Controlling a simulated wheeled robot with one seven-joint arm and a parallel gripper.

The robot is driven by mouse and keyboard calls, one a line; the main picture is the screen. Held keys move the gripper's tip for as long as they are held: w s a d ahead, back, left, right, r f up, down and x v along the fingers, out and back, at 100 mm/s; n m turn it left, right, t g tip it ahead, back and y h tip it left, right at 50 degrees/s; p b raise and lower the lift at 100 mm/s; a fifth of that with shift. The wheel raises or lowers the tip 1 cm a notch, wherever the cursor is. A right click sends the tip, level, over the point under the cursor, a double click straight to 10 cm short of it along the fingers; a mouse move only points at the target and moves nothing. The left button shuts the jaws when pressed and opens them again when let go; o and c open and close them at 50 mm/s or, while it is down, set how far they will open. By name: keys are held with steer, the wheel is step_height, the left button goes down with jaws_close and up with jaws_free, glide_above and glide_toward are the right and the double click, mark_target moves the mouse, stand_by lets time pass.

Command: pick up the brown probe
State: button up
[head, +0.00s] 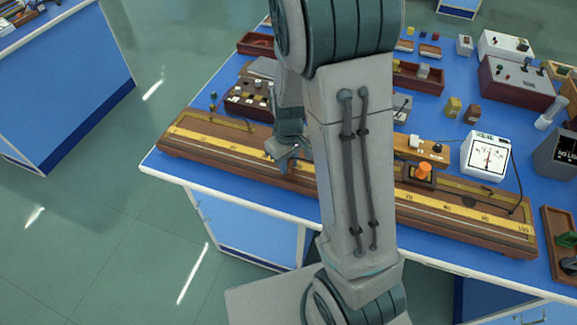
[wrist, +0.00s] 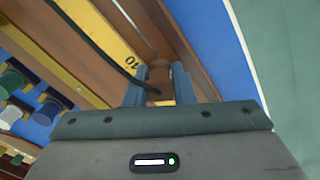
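The brown probe (wrist: 159,84) shows in the wrist view as a small round-topped brown piece over the edge of the long wooden scale board. My gripper (wrist: 160,92) has one blue-grey finger on each side of it. The fingers are close together and I see no clear gap beside the probe, so they look shut on it. Its lower end is hidden by the gripper body. In the head view my gripper (head: 284,150) is low over the board's left half, and the probe cannot be made out there.
The wooden board (head: 470,228) with its yellow scale runs along the bench's front edge. An orange knob (head: 424,169) and a white meter (head: 486,156) stand to the right. A black cable (wrist: 85,42) crosses the board close to my fingers. A dark box with several knobs (head: 247,98) is behind.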

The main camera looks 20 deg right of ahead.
jaws_close()
steer(key=shift+r, duration=0.1)
